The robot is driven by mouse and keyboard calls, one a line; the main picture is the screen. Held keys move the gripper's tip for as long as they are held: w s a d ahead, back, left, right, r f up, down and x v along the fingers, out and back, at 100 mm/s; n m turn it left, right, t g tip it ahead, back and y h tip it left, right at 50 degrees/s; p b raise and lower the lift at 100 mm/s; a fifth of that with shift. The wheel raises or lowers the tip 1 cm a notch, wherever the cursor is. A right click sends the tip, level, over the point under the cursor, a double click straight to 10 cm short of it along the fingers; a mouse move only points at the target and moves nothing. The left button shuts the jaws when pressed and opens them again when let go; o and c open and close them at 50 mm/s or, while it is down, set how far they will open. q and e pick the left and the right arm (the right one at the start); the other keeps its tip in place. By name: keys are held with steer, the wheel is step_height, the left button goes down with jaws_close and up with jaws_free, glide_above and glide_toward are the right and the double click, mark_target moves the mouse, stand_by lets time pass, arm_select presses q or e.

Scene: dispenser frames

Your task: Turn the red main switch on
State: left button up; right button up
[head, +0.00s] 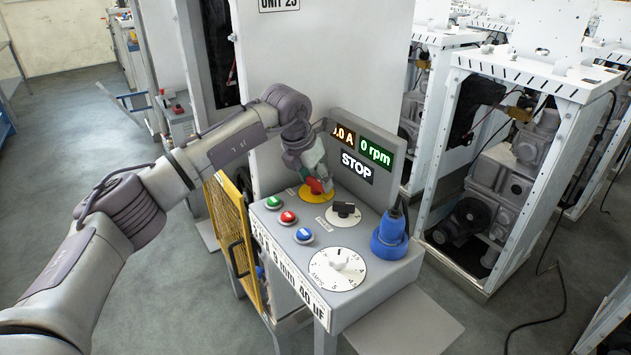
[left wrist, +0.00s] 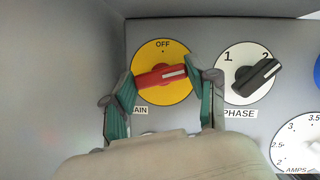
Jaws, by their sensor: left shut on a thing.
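The red main switch handle (left wrist: 160,76) sits on a round yellow plate (left wrist: 158,54) marked OFF at the top. The handle lies nearly level, and its white line points right and slightly up, away from OFF. My left gripper (left wrist: 165,90) has its green-padded fingers at the two ends of the handle and is shut on it. In the head view, my left gripper (head: 309,168) reaches down to the red handle (head: 315,186) over the yellow plate (head: 312,197), partly hiding it. My right gripper is not in view.
Beside the yellow plate is a black PHASE knob (left wrist: 257,74) on a white dial. The panel also carries green (head: 273,202), red (head: 287,217) and blue (head: 304,235) buttons, an AMPS dial (head: 337,268) and a blue plug (head: 390,238). The display (head: 358,164) reads STOP and 0 rpm.

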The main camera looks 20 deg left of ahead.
arm_select(q)
steer(key=shift+m+h, duration=0.5)
steer(key=shift+m, duration=0.8)
steer(key=shift+m+g, duration=0.3)
steer(key=o, duration=1.2)
steer(key=shift+c, duration=0.2)
steer(key=v, duration=1.2)
steer(key=shift+w, duration=0.1)
